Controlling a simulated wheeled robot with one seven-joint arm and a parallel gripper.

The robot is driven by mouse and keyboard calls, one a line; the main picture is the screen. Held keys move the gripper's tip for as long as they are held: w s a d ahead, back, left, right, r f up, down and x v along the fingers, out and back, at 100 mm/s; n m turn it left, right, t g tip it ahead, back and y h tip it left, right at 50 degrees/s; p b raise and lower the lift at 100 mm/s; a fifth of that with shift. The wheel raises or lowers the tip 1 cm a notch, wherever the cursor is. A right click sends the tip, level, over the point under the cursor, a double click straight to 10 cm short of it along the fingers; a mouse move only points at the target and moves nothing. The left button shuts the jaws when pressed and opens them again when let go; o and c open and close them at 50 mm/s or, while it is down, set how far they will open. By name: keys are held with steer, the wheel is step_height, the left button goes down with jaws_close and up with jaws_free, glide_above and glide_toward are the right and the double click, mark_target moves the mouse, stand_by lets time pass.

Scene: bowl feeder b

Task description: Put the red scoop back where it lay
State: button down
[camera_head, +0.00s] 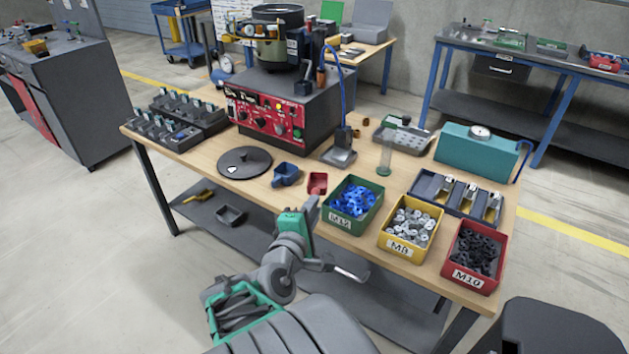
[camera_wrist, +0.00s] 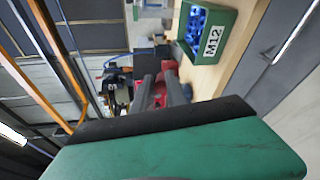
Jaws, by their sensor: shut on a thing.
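The red scoop (camera_head: 317,182) shows just past my gripper tips in the head view, over the table's front edge, left of the green M12 bin (camera_head: 338,217). My gripper (camera_head: 312,203) is shut on it. In the wrist view the red scoop (camera_wrist: 158,92) shows at the dark fingers of my gripper (camera_wrist: 162,88), which hide part of it. I cannot tell whether it touches the tabletop. A blue scoop (camera_head: 286,174) lies on the table to the left of the red one.
A round black lid (camera_head: 245,162) lies left of the blue scoop. The red control box (camera_head: 280,118) stands behind. The yellow M8 bin (camera_head: 409,240) and red M10 bin (camera_head: 473,272) line the front edge at right. Some bare wood shows around the scoops.

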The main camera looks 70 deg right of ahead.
steer(key=s+r+m+g, duration=0.1)
steer(key=s+r, duration=0.1)
steer(key=s, duration=0.2)
steer(key=w+d+f+b, duration=0.1)
steer(key=w+d, duration=0.1)
steer(key=w+d+f+b, duration=0.1)
steer(key=w+d+f, duration=0.1)
steer(key=w+d+f+b, duration=0.2)
steer(key=d, duration=0.1)
steer(key=shift+w+d, duration=0.1)
steer(key=shift+w, duration=0.3)
steer(key=w+d+f+b, duration=0.2)
steer(key=w+d+f, duration=0.1)
steer(key=f, duration=0.5)
steer(key=shift+w+f, duration=0.1)
steer(key=shift+f, duration=0.05)
steer(key=c, duration=1.8)
jaws_free()
steer(key=shift+f, duration=0.15)
steer(key=o, duration=0.5)
steer(key=shift+c, duration=0.2)
